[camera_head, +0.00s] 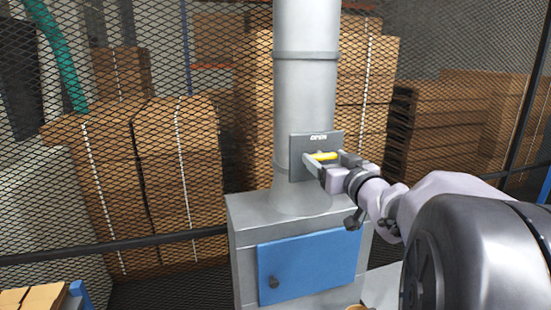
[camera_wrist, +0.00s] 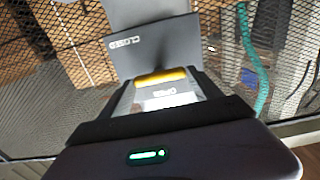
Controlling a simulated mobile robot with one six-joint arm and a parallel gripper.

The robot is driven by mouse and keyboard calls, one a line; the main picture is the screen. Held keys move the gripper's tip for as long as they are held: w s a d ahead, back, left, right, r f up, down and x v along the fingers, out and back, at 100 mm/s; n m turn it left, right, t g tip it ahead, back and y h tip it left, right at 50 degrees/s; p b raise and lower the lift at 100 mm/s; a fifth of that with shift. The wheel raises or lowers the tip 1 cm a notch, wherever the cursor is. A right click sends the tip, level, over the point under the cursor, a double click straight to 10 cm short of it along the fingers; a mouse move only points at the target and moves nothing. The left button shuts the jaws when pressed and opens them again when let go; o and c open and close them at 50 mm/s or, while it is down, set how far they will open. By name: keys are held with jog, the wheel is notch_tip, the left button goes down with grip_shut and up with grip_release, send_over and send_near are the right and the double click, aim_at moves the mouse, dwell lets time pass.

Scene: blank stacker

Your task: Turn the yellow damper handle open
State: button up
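The yellow damper handle (camera_head: 323,156) lies roughly level across a grey plate (camera_head: 297,160) on the front of a grey vertical duct (camera_head: 305,95). The word OPEN is at the top of the plate. My gripper (camera_head: 332,166) is at the handle, with its fingers apart on either side of it. In the wrist view the yellow handle (camera_wrist: 160,77) shows across the gap between the fingers of my gripper (camera_wrist: 165,88). I cannot tell whether the fingers touch the handle.
The duct stands on a grey cabinet (camera_head: 243,240) with a blue door (camera_head: 310,268). Behind it is a black mesh fence with a dark rail (camera_head: 190,237), and stacked cardboard boxes (camera_head: 180,150) stand beyond. A teal hose (camera_head: 62,55) hangs at the upper left.

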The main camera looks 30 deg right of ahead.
jog(key=c, duration=0.8)
jog(key=shift+f+n, duration=0.1)
jog(key=shift+n, duration=0.3)
jog(key=n+b, duration=0.2)
jog(key=shift+f+n, duration=0.1)
jog(key=shift+n, duration=0.3)
jog(key=n+b, duration=0.3)
jog(key=n, duration=0.2)
jog(key=shift+a+b, duration=0.1)
jog(key=shift+b, duration=0.2)
jog(key=n+b, duration=0.2)
jog(key=n, duration=0.3)
jog(key=shift+f+n+b, duration=0.1)
jog(key=shift+n+b, duration=0.3)
jog(key=shift+a+n+b, duration=0.1)
jog(key=shift+n+b, duration=0.75)
jog(key=shift+n, duration=0.95)
